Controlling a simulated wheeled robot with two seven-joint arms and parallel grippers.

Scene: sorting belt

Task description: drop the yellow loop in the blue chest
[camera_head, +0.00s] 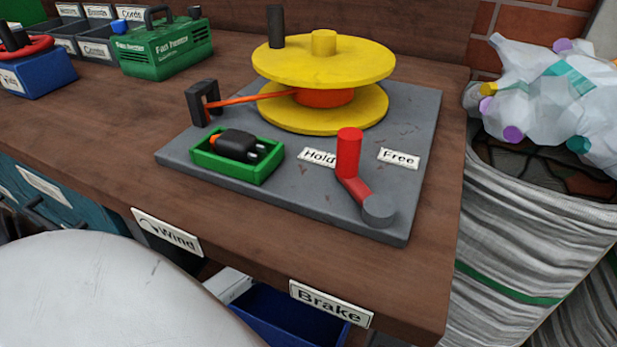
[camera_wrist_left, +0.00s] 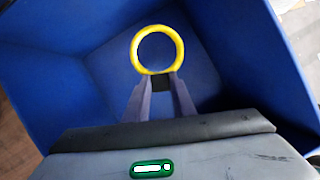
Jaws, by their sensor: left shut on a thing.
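The yellow loop (camera_wrist_left: 180,38) is a plain ring in the left wrist view. My left gripper (camera_wrist_left: 160,79) is shut on the loop's near edge, and the ring sticks out beyond the fingertips. Behind the loop are the walls and floor of the blue chest (camera_wrist_left: 235,45), and the loop shows over its inside. I cannot tell how high above the floor the loop is. In the head view a blue container (camera_head: 270,325) shows partly under the bench edge; I cannot tell if it is the same chest. My right gripper is in neither view.
The wooden bench (camera_head: 110,150) carries a grey board (camera_head: 290,205) with a yellow reel (camera_head: 340,62), a red lever (camera_head: 348,155) and a green tray (camera_head: 210,165). A green case (camera_head: 165,50) stands at the back left. A full striped sack (camera_head: 520,240) stands right of the bench.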

